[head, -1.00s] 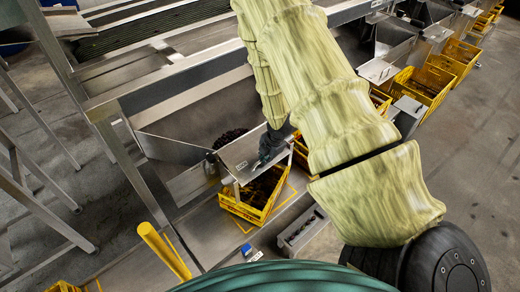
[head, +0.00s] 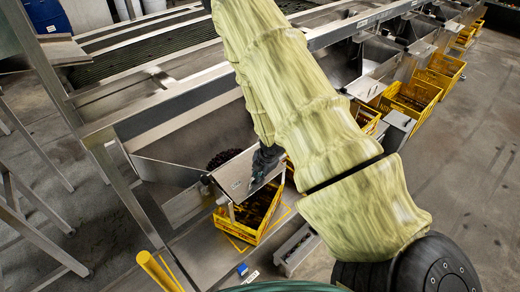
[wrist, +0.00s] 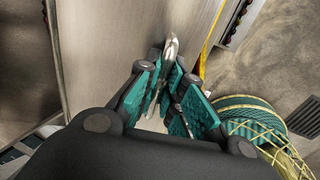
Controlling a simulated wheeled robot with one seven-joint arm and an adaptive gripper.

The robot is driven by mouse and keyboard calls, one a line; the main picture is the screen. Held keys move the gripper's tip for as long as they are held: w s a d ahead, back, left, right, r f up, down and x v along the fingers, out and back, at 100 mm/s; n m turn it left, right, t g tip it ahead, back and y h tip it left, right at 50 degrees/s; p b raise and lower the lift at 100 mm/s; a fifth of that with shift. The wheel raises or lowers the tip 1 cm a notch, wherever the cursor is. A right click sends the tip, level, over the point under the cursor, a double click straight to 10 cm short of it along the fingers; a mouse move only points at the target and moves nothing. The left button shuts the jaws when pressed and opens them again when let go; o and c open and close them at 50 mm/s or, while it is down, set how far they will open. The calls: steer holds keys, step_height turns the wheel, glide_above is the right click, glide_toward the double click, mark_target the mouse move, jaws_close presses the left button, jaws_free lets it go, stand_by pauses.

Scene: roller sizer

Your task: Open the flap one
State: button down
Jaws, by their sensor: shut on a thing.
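Flap one appears to be the steel plate (head: 236,182) with a small label, at the mouth of the nearest steel chute (head: 180,145). A dark heap of fruit (head: 225,158) lies behind it in the chute. My gripper (head: 264,163) is at the flap's right part, partly hidden by my arm. In the wrist view, the teal fingers of my gripper (wrist: 165,88) are shut on a shiny metal handle (wrist: 171,47) beside a broad steel surface (wrist: 115,45).
A yellow crate (head: 228,222) stands below the flap. A yellow post (head: 158,270) rises at the lower left. More yellow crates (head: 412,98) line the chutes at the right. Open concrete floor (head: 465,165) lies right of my arm.

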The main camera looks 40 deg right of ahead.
steer(key=c, duration=1.5)
jaws_free()
steer(key=shift+v, duration=6)
steer(key=shift+w, duration=0.1)
steer(key=s+a+f+m, duration=0.5)
steer(key=a+f+m, duration=0.1)
steer(key=a+f, duration=0.25)
steer(key=s+a+f+m+g, duration=0.1)
steer(key=s+a+f+m, duration=0.2)
steer(key=s, duration=0.4)
steer(key=s+a+f+m+g, duration=0.1)
steer(key=s+a+f+m, duration=0.3)
steer(key=s+a+m, duration=0.2)
steer(key=s+a+f+m+g, duration=0.1)
steer(key=s+a+f+m, duration=0.3)
steer(key=s, duration=0.5)
steer(key=shift+a+f, duration=0.25)
steer(key=shift+a, duration=0.25)
